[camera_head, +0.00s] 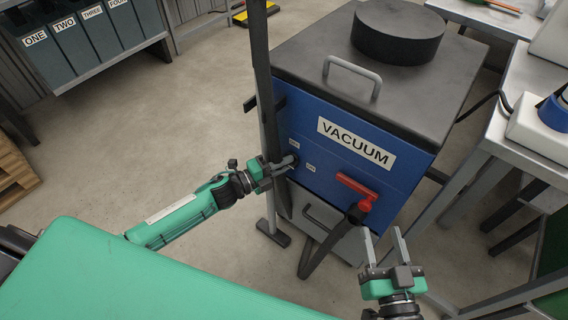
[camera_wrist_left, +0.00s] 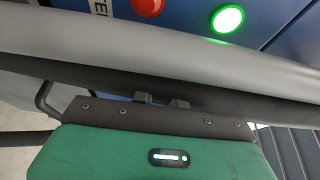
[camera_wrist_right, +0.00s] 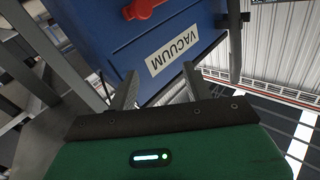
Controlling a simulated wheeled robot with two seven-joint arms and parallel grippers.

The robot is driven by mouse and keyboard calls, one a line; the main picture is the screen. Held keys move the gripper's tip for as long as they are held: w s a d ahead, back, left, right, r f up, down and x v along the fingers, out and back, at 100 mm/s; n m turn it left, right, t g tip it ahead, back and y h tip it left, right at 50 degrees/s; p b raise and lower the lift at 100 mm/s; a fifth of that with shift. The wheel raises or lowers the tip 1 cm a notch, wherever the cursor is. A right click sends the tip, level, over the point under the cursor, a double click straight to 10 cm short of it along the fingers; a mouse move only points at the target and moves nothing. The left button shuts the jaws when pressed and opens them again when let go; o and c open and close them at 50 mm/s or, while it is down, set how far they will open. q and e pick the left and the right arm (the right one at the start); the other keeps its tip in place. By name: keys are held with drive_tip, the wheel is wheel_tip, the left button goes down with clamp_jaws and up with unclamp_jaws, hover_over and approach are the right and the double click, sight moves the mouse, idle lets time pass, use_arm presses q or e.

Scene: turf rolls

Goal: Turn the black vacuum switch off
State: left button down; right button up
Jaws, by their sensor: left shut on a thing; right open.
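The blue vacuum unit (camera_head: 345,185) has a white VACUUM label on its front. My left gripper (camera_head: 286,164) is at the left part of that front, its jaws shut on what looks like the black switch (camera_head: 290,178). The switch is largely hidden by the fingers, and in the left wrist view a grey bar (camera_wrist_left: 160,70) covers the fingertips. A red button (camera_wrist_left: 148,6) and a lit green button (camera_wrist_left: 228,18) show on the panel there. My right gripper (camera_head: 384,248) is open and empty, below and in front of the red handle (camera_head: 357,189).
A dark upright pole (camera_head: 262,70) stands close beside my left gripper. A black round lid (camera_head: 398,32) and grey handle (camera_head: 352,76) top the unit. A green surface (camera_head: 140,280) fills the lower left.

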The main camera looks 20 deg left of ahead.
use_arm(q)
drive_tip(key=shift+f, duration=0.1)
drive_tip(key=n+t+y, duration=0.1)
drive_tip(key=n+t, duration=0.1)
drive_tip(key=n, duration=0.5)
drive_tip(key=n+t+y+p, duration=0.1)
drive_tip(key=n+t+y, duration=0.1)
drive_tip(key=n, duration=0.5)
drive_tip(key=n+t+y, duration=0.1)
drive_tip(key=n+t, duration=0.2)
drive_tip(key=n, duration=0.5)
drive_tip(key=shift+s+d+f+t+p, duration=0.15)
drive_tip(key=shift+d+f+t+p, duration=0.15)
drive_tip(key=shift+p, duration=0.1)
use_arm(e)
drive_tip(key=s+f+g, duration=0.3)
drive_tip(key=f+g, duration=0.1)
drive_tip(key=f, duration=0.2)
drive_tip(key=shift+s+a, duration=0.15)
drive_tip(key=shift+a, duration=0.3)
use_arm(q)
drive_tip(key=shift+n+y, duration=0.3)
drive_tip(key=shift+y, duration=0.1)
use_arm(e)
drive_tip(key=shift+h, duration=0.3)
use_arm(q)
drive_tip(key=c, duration=1.4)
unclamp_jaws()
